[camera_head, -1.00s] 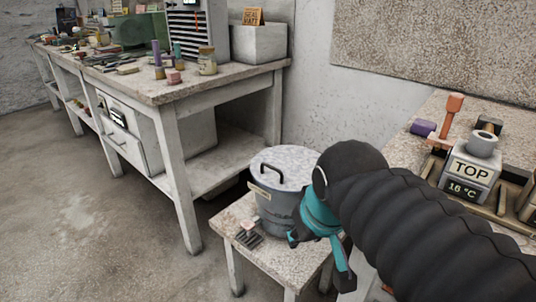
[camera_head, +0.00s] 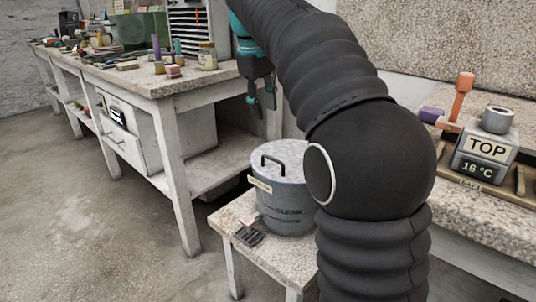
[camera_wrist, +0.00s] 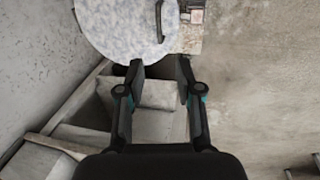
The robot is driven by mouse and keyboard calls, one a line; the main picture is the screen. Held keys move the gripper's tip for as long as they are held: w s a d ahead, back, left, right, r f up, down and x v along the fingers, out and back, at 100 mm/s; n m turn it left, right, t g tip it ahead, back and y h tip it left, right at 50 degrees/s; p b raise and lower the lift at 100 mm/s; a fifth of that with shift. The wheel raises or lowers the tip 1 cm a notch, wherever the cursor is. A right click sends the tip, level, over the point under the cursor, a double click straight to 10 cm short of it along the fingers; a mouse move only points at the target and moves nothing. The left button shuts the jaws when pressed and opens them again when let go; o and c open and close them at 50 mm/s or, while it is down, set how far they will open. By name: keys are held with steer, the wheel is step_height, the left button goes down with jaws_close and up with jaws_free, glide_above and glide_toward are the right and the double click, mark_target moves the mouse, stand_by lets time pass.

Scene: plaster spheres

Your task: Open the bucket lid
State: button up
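The grey bucket (camera_head: 290,206) stands on a small low table (camera_head: 238,215). Its speckled lid (camera_head: 292,152) is on top, with a black arched handle (camera_head: 272,164). My gripper (camera_head: 262,108) hangs above and behind the bucket, its fingers apart and pointing down. In the wrist view my gripper (camera_wrist: 158,68) is open and empty. The lid (camera_wrist: 122,32) lies ahead of the fingertips there, and the handle (camera_wrist: 159,20) is near the lid's right edge. My arm hides part of the bucket's right side in the head view.
A long workbench (camera_head: 150,82) with tools and jars stands at the left and back. At the right, another bench holds a device marked TOP (camera_head: 486,150) and an orange-handled tool (camera_head: 460,95). A small dark item (camera_head: 248,236) lies beside the bucket. The left floor is clear.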

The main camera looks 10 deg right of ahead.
steer(key=b, duration=0.4)
glide_above(270, 170)
step_height(270, 170, down, 14)
steer(key=shift+s+r, duration=0.1)
steer(key=shift+r, duration=0.1)
steer(key=shift+c, duration=0.2)
jaws_close()
